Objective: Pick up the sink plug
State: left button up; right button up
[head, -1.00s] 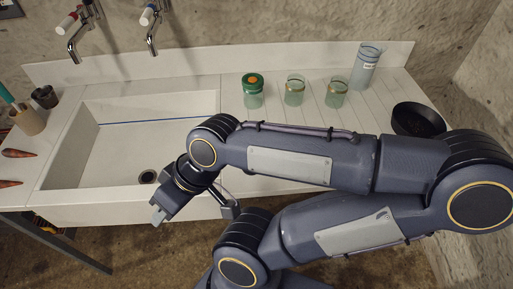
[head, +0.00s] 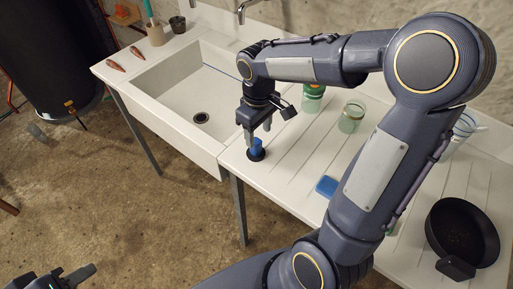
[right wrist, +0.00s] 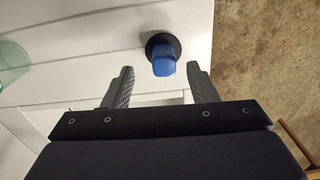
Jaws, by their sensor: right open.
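The sink plug (head: 256,150) is a black disc with a blue grip on top. It sits upright on the white counter near its front edge, just right of the basin. My right gripper (head: 258,130) points down just above it, open and empty. In the right wrist view the plug (right wrist: 163,60) shows in line with the gap between the two open fingers (right wrist: 160,72). I cannot tell whether the fingers reach down beside the blue grip. My left gripper (head: 62,281) is partly in view at the bottom left, away from the counter; its jaws are unclear.
The white sink basin (head: 178,82) with its dark drain (head: 200,117) lies left of the plug. Green glass jars (head: 351,116), a blue flat item (head: 327,186) and a black pan (head: 463,232) stand to the right. The counter around the plug is clear.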

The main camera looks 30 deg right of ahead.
aim_at(256, 141)
jog(key=f, duration=0.6)
jog(key=shift+w+a, duration=0.15)
jog(key=shift+a, duration=0.15)
jog(key=c, duration=1.1)
jog(key=shift+r, duration=0.15)
jog(key=shift+w+r+p, duration=0.1)
jog(key=shift+r+p, duration=0.2)
jog(key=shift+r, duration=0.2)
notch_tip(256, 141, up, 2)
jog(key=shift+a+r, duration=0.15)
jog(key=shift+r, duration=0.1)
jog(key=w+a+r, duration=0.1)
jog(key=a+r, duration=0.2)
jog(key=a, duration=0.1)
jog(key=a+r, duration=0.3)
jog(key=a, duration=0.2)
jog(key=w+a+r+b, duration=0.1)
jog(key=a+r, duration=0.2)
jog(key=a, duration=0.1)
jog(key=shift+w+a+r, duration=0.2)
jog(key=shift+w+a, duration=0.05)
jog(key=shift+w, duration=0.05)
